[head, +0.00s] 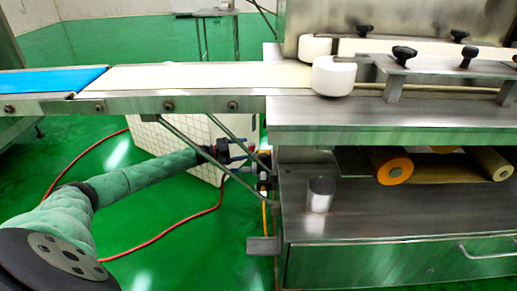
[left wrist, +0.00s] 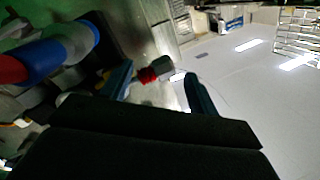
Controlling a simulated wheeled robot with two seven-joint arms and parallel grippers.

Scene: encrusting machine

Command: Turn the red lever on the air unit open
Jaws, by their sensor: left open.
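The air unit (head: 265,172) is a small dark cluster at the left side of the machine's lower frame in the head view. My left gripper (head: 244,151) reaches it from the left, its fingers pointing at it. In the left wrist view my left gripper (left wrist: 162,88) is open, with a blue-grey finger on each side. A small red part (left wrist: 148,75) with a grey end, which looks like the lever, shows between the fingers, close to the left one. I cannot tell whether they touch. The lever is too small to make out in the head view. My right gripper is not in view.
A blue and red cylinder (left wrist: 45,60) lies left of the fingers in the left wrist view. A diagonal frame brace (head: 205,153) passes close to my gripper. A red hose (head: 170,231) runs over the green floor, and a metal cup (head: 319,195) stands on the lower shelf.

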